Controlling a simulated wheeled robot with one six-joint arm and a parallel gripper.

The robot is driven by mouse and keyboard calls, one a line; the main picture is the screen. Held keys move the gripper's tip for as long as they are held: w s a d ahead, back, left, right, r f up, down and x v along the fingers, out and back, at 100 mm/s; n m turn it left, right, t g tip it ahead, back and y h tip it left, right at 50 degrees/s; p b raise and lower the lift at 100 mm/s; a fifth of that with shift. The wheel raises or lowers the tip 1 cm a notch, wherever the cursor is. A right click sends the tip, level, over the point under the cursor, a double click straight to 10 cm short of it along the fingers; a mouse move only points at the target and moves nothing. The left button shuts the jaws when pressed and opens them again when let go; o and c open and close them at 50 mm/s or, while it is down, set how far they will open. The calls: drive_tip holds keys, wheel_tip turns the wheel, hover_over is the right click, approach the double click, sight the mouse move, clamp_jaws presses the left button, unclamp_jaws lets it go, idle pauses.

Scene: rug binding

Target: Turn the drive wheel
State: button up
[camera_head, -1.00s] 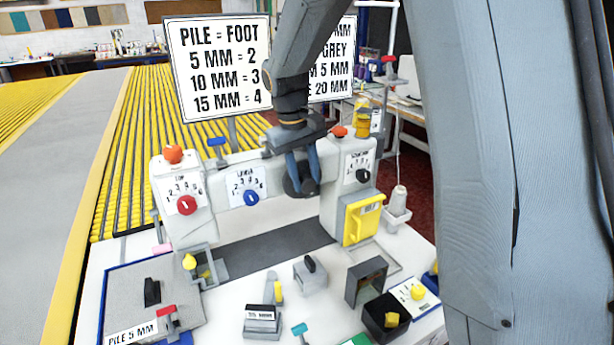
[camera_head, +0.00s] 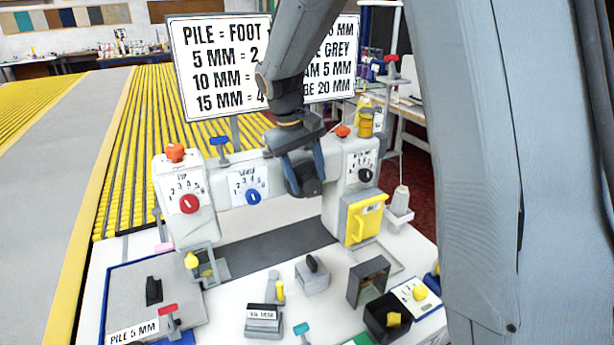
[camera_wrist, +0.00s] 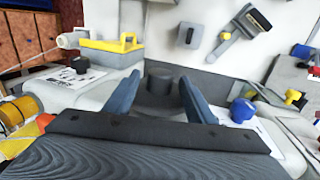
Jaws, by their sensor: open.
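The drive wheel (camera_head: 306,187) looks to be the dark round part on the front of the pale machine, between its middle dial and its right-hand head. My gripper (camera_head: 306,176) is over it with two blue-grey fingers apart, one on each side. In the wrist view, the dark wheel (camera_wrist: 160,84) shows between the open fingers (camera_wrist: 160,77). I cannot tell whether either finger touches it. My gripper and its fingers hide part of the wheel in the head view.
A red knob (camera_head: 189,203), a blue knob (camera_head: 253,197) and a black knob (camera_head: 365,175) sit on the machine's dials. A yellow-handled cover (camera_head: 366,221) is at lower right. Small blocks and a black bin (camera_head: 389,318) stand on the white table in front.

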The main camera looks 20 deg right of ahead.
drive_tip(key=b+v, duration=0.2)
drive_tip(key=v, duration=0.5)
drive_tip(key=shift+r, duration=0.4)
